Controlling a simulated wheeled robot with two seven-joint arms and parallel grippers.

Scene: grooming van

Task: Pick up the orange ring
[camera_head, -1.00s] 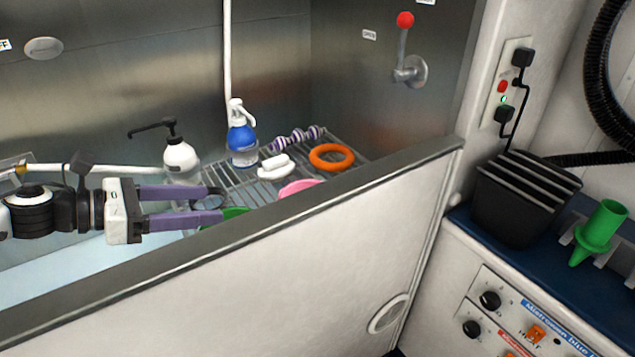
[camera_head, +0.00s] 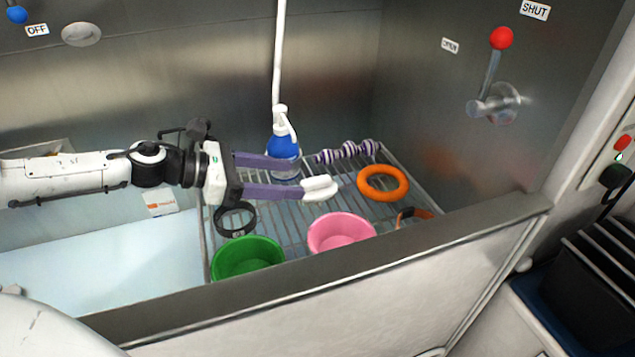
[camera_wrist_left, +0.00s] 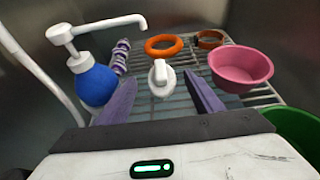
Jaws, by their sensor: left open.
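The orange ring (camera_head: 383,183) lies flat on the wire rack (camera_head: 291,214), toward its right side in the head view. It also shows in the left wrist view (camera_wrist_left: 164,45), beyond a white object. My left gripper (camera_head: 302,178) is open and empty, to the left of the ring and apart from it. Its purple fingers also show in the left wrist view (camera_wrist_left: 160,97). The white two-lobed object (camera_head: 320,188) is near the fingertips, between gripper and ring; I cannot tell whether they touch. My right gripper is not in view.
A blue pump bottle (camera_head: 283,147) stands behind the fingers. A striped purple-white toy (camera_head: 348,151) lies behind the ring. A pink bowl (camera_head: 340,231), a green bowl (camera_head: 247,257), a black ring (camera_head: 235,220) and a brown band (camera_head: 412,215) are nearby. The tub's front wall (camera_head: 400,245) borders the rack.

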